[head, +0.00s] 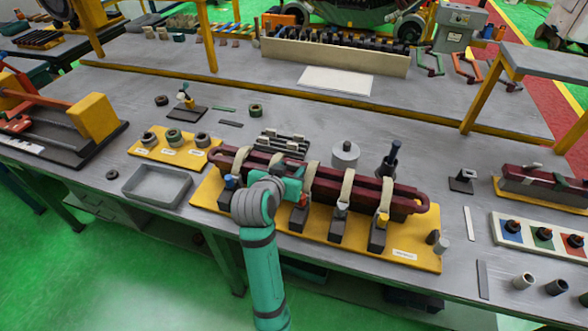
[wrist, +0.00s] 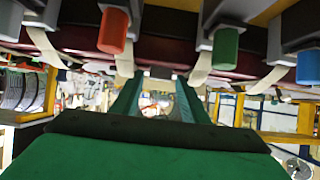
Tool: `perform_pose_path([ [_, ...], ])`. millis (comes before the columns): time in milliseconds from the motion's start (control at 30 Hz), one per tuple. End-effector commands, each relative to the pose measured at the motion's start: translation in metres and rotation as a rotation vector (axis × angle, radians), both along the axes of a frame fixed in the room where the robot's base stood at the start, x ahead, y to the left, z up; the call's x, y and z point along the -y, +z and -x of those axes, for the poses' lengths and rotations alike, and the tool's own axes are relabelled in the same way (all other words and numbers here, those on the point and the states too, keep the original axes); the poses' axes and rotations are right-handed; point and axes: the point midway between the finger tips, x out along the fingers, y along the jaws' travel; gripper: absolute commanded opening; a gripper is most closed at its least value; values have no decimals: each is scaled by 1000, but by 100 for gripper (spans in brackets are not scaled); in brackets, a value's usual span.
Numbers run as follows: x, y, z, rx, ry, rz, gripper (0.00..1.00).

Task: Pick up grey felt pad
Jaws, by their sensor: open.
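I cannot make out the grey felt pad for certain. A small flat dark-grey strip (head: 231,123) lies on the bench behind the yellow fixture, and could be it. Two thin grey strips also lie at the right, one upper (head: 468,224) and one lower (head: 482,280). My gripper (head: 296,188) is over the front of the yellow fixture board (head: 280,228), close to the dark-red coil bars (head: 330,185). In the wrist view my gripper's two green fingers (wrist: 157,100) are apart, with no pad visible between them.
In the wrist view red (wrist: 112,30), green (wrist: 225,52) and blue (wrist: 308,66) knobs are close around the fingers. A grey tray (head: 157,186) stands left of the fixture. Upright clamps and a dark post (head: 391,160) rise nearby. The bench behind has free room.

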Motion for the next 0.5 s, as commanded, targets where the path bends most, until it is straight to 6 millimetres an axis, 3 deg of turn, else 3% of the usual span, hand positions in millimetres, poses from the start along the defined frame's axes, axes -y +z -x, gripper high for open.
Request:
perform_pose_path([
  [167,5,-8,-15,0,0,0,41],
  [433,6,-9,-17,1,-1,0,41],
  [500,6,-9,-16,1,-1,0,24],
])
